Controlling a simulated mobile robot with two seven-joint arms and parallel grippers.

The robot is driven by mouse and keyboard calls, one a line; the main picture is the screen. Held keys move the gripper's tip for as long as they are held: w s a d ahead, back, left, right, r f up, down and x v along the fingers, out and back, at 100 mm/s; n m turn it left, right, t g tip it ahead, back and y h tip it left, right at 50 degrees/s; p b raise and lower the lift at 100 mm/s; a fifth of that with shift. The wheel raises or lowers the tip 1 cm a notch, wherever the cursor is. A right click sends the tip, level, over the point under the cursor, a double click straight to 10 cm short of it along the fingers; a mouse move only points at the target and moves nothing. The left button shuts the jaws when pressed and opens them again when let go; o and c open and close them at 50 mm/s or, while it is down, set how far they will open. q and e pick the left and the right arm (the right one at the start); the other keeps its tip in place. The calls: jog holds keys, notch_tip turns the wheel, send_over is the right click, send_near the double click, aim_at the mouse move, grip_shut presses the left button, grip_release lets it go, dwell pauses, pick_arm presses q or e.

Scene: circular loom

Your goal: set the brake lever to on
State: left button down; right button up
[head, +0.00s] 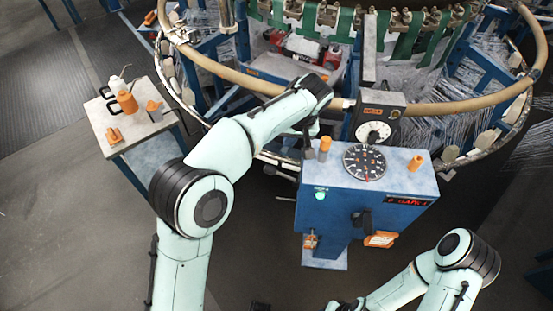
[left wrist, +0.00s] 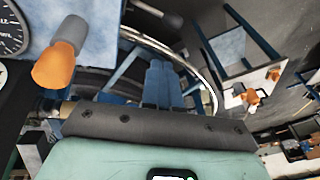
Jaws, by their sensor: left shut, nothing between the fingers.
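The blue control box (head: 330,207) stands in the middle of the head view. A thin lever with a dark knob (head: 270,170) sticks out at its left side. A rod with a dark rounded knob (left wrist: 172,20) shows at the top of the left wrist view, beyond the fingertips; I take it for the brake lever, but no label is readable. My left gripper (head: 309,150) is over the box's rear left corner, beside an orange-topped grey knob (head: 325,144). Its fingers (left wrist: 160,68) are together and empty, apart from the knobbed rod. My right gripper (head: 345,304) is barely in view at the bottom edge.
The circular loom with its tan ring (head: 450,107) fills the back. A dial (head: 365,162), another orange knob (head: 415,162) and a black handle (head: 362,222) are on the box. A small table (head: 130,138) with orange bottles stands at left. Floor is clear at lower left.

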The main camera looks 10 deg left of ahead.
pick_arm(q)
send_over(279, 173)
jog(key=w, duration=0.1)
notch_tip(279, 173, down, 9)
jog(key=f, duration=0.2)
jog(key=f+b, duration=0.1)
jog(key=shift+s+a+f, duration=0.1)
jog(key=shift+s+a, duration=0.15)
jog(key=shift+a, duration=0.15)
jog(key=shift+s+a+f, duration=0.15)
jog(key=shift+a+f, duration=0.05)
jog(key=shift+f, duration=0.25)
jog(key=shift+a, duration=0.1)
